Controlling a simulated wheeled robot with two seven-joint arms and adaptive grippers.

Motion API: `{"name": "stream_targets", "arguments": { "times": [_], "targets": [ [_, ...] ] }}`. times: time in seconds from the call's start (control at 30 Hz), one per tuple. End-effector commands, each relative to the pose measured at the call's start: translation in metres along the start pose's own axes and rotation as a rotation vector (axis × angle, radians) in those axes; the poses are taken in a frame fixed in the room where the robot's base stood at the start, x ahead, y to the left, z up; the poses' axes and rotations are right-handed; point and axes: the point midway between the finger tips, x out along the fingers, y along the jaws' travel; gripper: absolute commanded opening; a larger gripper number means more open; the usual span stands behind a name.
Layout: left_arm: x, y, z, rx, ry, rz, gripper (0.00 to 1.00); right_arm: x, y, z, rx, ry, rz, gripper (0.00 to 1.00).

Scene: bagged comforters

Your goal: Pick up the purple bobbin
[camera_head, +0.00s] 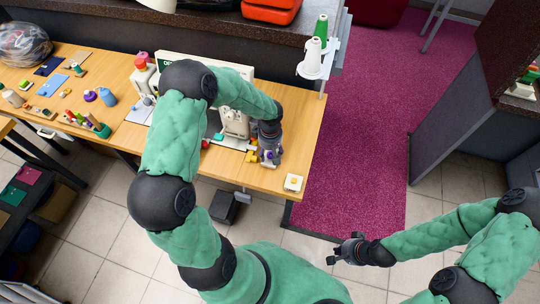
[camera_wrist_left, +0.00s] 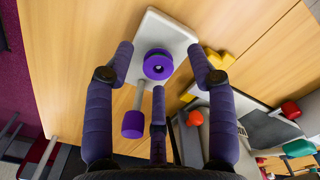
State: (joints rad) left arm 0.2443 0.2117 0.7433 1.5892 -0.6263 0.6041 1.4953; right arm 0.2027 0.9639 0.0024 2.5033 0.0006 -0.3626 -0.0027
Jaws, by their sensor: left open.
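A purple bobbin (camera_wrist_left: 158,65) with a pale centre stands on a white plate (camera_wrist_left: 160,22) in the left wrist view. A second purple piece (camera_wrist_left: 133,123) is at the end of a grey rod beside it. My left gripper (camera_wrist_left: 165,63) is open, with its fingers spread on both sides of the bobbin and not visibly closed on it. In the head view my left gripper (camera_head: 268,157) is low over the table's front right part and largely hides the plate and bobbin. My right gripper (camera_head: 346,250) is away from the table, too small to judge its jaws.
The wooden table (camera_head: 300,130) carries a white sewing machine (camera_head: 236,122), partly behind my left arm. Yellow blocks (camera_wrist_left: 214,62) lie close to the plate. A small white-and-yellow item (camera_head: 293,183) sits at the table corner. Several sewing items lie left.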

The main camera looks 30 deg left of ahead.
Motion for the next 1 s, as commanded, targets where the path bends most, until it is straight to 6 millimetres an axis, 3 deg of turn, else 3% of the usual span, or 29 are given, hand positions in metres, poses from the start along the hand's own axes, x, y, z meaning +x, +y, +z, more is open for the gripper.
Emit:
{"name": "stream_targets", "arguments": {
  "times": [0.17, 0.2, 0.33, 0.77, 1.0],
  "targets": [
    [-0.001, 0.0, 0.0, -0.001, 0.0, 0.001, 0.56, -0.001, 0.0, 0.0, 0.0, 0.0, 0.0, 0.0],
    [-0.001, 0.0, 0.0, -0.001, 0.0, 0.001, 0.45, -0.001, 0.0, 0.0, 0.0, 0.0, 0.0, 0.0],
    [-0.001, 0.0, 0.0, -0.001, 0.0, 0.001, 0.17, -0.001, 0.0, 0.0, 0.0, 0.0, 0.0, 0.0],
    [-0.002, 0.0, -0.001, -0.001, 0.001, 0.0, 0.15, -0.001, 0.0, 0.0, 0.0, 0.0, 0.0, 0.0],
    [-0.02, 0.001, -0.001, -0.002, 0.002, 0.003, 0.15, -0.005, -0.002, 0.0, 0.0, 0.0, 0.0, 0.0]
  ]
}}
